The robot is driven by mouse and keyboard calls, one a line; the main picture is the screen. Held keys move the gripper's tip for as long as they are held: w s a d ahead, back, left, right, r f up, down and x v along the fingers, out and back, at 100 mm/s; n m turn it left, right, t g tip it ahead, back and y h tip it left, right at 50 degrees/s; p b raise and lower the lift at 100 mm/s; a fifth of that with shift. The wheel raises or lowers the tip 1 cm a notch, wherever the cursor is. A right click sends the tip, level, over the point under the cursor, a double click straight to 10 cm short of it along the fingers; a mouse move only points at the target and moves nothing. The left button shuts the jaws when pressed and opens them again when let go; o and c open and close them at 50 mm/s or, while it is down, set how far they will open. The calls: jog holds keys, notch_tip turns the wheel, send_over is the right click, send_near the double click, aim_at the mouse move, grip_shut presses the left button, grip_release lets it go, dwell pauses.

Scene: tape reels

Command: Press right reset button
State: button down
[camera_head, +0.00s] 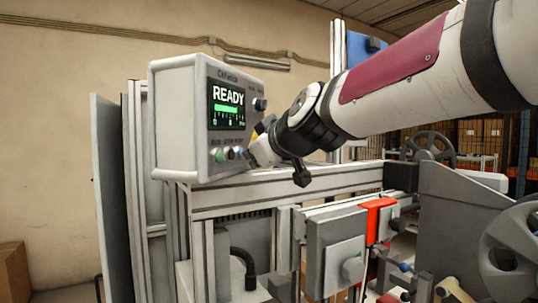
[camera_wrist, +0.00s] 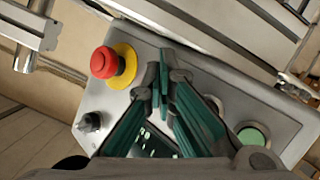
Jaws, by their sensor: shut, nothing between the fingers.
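The light grey control box (camera_head: 176,120) shows a lit READY screen (camera_head: 227,107). My gripper (camera_head: 254,150) is at the lower right of the box face, beside the row's right end. In the wrist view my gripper (camera_wrist: 163,78) is shut and empty, with its tips over the panel. The green button (camera_wrist: 253,135) and a pale button (camera_wrist: 212,103) show right of the fingers. The right button is hidden there; I cannot tell whether the tips touch it.
A red mushroom button (camera_wrist: 106,62) on a yellow ring stands close left of the fingers. A black knob (camera_wrist: 90,122) is farther left. A metal frame rail (camera_head: 285,190) runs below the box, with machine parts and a handwheel (camera_head: 428,148) to the right.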

jog(key=shift+s+d+b, duration=0.2)
jog(key=shift+d+b, duration=0.45)
jog(key=d+b, duration=0.1)
jog(key=s+d+b, duration=0.1)
jog(key=d+b, duration=0.2)
jog(key=shift+s+d+b, duration=0.3)
jog(key=shift+d, duration=0.1)
dwell(0.6)
